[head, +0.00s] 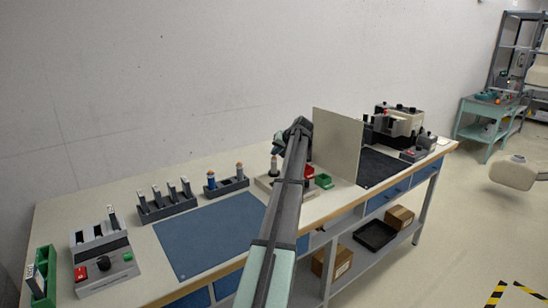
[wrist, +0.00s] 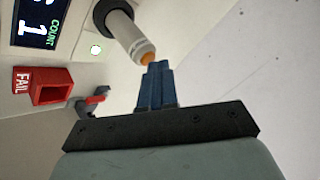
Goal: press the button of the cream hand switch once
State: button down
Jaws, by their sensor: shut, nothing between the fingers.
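The cream hand switch (wrist: 124,33) stands in a dark round holder in the wrist view, with an orange button (wrist: 148,58) on its end. My gripper (wrist: 159,66) is shut and empty, its blue fingertips right at the orange button. I cannot tell whether they touch it or press it in. In the head view the hand switch (head: 274,164) stands on the bench, below the far end of my arm. My fingers are not clear there. A counter display (wrist: 39,22) beside the switch reads COUNT with a 1, its other part cut off by the frame. A small greenish-white light (wrist: 96,50) shows next to it.
A red FAIL bin (wrist: 50,86) is near the switch, with a green bin (head: 324,181) beside it. A beige upright panel (head: 338,144) stands just right. Two other handles, one blue (head: 211,181), stand in a rack to the left. A blue mat (head: 205,240) lies clear.

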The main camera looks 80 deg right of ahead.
jog(key=shift+r, duration=0.8)
jog(key=shift+r, duration=2.5)
